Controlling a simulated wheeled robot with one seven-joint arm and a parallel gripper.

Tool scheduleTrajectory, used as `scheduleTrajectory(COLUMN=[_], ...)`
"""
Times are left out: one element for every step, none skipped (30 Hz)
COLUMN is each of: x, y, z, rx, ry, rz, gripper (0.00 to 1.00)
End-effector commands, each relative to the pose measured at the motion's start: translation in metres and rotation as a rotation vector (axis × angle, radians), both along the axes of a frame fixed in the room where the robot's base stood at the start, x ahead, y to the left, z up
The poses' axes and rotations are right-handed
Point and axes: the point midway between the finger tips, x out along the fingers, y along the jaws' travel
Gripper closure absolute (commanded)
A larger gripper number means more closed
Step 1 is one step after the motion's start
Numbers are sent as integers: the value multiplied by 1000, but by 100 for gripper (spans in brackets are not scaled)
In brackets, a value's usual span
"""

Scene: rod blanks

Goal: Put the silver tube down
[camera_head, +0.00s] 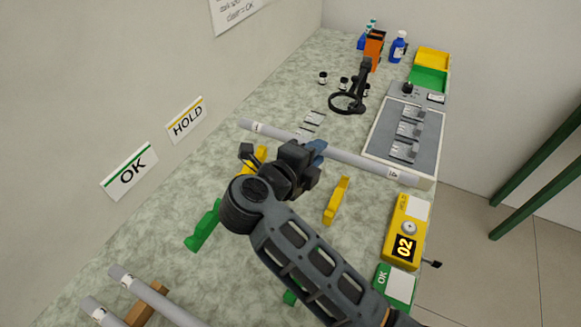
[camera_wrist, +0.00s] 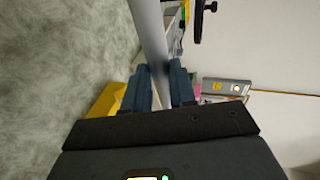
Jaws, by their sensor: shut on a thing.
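The silver tube (camera_head: 355,160) is a long grey rod with a marked label near each end. It lies crosswise in the head view, above the yellow supports. My gripper (camera_head: 314,152) is shut on it near its middle. In the wrist view the tube (camera_wrist: 150,30) runs up from between the two blue-grey fingers (camera_wrist: 160,88). One yellow support (camera_head: 337,200) stands right of my gripper, and another yellow support (camera_head: 262,155) is partly hidden behind it. I cannot tell whether the tube touches them. A green support (camera_head: 204,228) stands nearer, with another green part (camera_head: 290,297) mostly hidden by my arm.
Two more grey tubes (camera_head: 150,292) lie at lower left on a brown block. A grey tray (camera_head: 378,140), ring stand (camera_head: 345,103) and bottles (camera_head: 398,48) stand farther back.

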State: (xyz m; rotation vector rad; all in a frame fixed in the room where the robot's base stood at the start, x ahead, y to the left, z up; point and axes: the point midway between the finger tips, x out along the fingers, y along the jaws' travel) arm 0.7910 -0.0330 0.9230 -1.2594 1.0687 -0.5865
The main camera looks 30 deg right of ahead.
Motion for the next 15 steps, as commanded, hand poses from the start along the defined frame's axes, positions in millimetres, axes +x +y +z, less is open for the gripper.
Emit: scheduleTrajectory(x=[9,14,19,22,26,29,32,33,35,36,36,37,37,37,37], y=[8,12,17,20,23,26,28,30,31,32,33,33,33,33,33], z=[-5,-9,-13,-16,-19,-22,-24,-26,-28,-28,-29,-31,-34,-37,-43], rx=[-3,-3,-3,-4,-2,-2,-2,-1,0,0,-1,-1,-1,-1,-2], ry=[1,2,1,1,1,0,1,0,1,1,1,1,1,2,4], rz=[3,3,2,2,2,3,2,1,0,0,-1,-1,-1,0,0], gripper=[100,100,100,100,100,100,100,100,100,100,100,100,100,100,100])
